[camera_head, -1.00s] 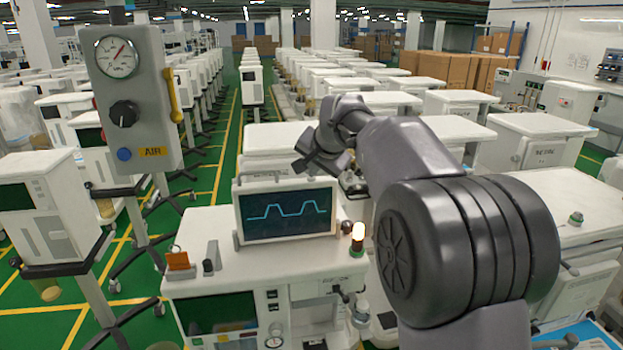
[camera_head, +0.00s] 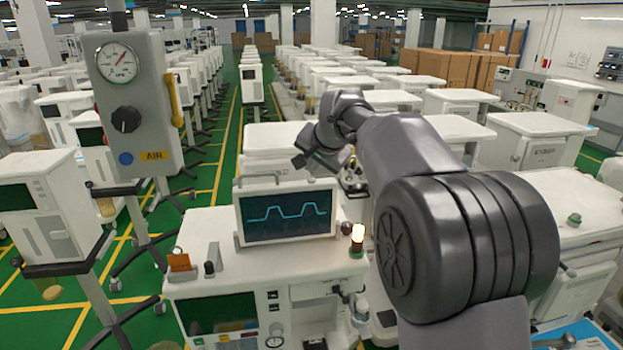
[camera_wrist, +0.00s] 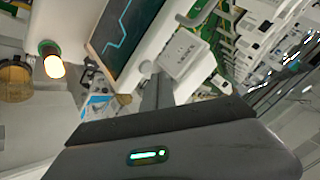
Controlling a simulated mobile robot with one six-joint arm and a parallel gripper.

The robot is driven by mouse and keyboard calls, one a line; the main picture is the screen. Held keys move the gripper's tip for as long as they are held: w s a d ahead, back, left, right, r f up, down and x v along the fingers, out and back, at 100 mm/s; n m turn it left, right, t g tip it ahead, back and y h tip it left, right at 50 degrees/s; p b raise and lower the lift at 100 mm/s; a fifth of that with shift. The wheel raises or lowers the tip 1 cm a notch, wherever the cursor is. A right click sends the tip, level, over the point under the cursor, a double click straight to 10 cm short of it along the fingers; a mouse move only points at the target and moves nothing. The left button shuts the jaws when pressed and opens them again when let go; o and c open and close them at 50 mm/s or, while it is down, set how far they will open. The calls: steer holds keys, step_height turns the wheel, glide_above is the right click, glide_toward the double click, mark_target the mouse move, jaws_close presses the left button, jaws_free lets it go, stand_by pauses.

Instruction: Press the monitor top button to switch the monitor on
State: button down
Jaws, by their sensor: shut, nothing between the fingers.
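The monitor (camera_head: 287,214) stands on the white cart, and its dark screen shows a lit cyan waveform. In the wrist view the screen (camera_wrist: 112,40) appears tilted at the upper left. A handle (camera_head: 258,176) rises above the monitor's top edge. In the wrist view my gripper (camera_wrist: 157,92) extends from the dark housing, beside the monitor's top.
A lit amber lamp (camera_head: 357,240) stands right of the monitor. An orange block (camera_head: 179,261) sits on the cart top (camera_head: 225,262) at left. The AIR gauge panel (camera_head: 133,100) rises at left. Rows of similar white carts fill the background.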

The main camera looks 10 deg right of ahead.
mark_target(313, 181)
steer(key=shift+r+p, duration=2.15)
steer(key=shift+r, duration=0.45)
steer(key=shift+f, duration=0.1)
steer(key=shift+s+f+b, duration=0.15)
steer(key=shift+f+b, duration=0.05)
steer(key=shift+b, duration=0.2)
steer(key=s+a+f+n+g+b, duration=0.1)
steer(key=s+f+b, duration=1.3)
steer(key=f, duration=0.4)
steer(key=s+a+f+n+g+b, duration=0.1)
steer(key=s+f+b, duration=1.3)
steer(key=f, duration=0.4)
steer(key=s+a+f+n+g+y+b, duration=0.1)
steer(key=s+a+f+b, duration=0.1)
steer(key=s+f+b, duration=1.3)
step_height(313, 181, down, 3)
steer(key=shift+s+f, duration=0.15)
steer(key=shift+s, duration=0.4)
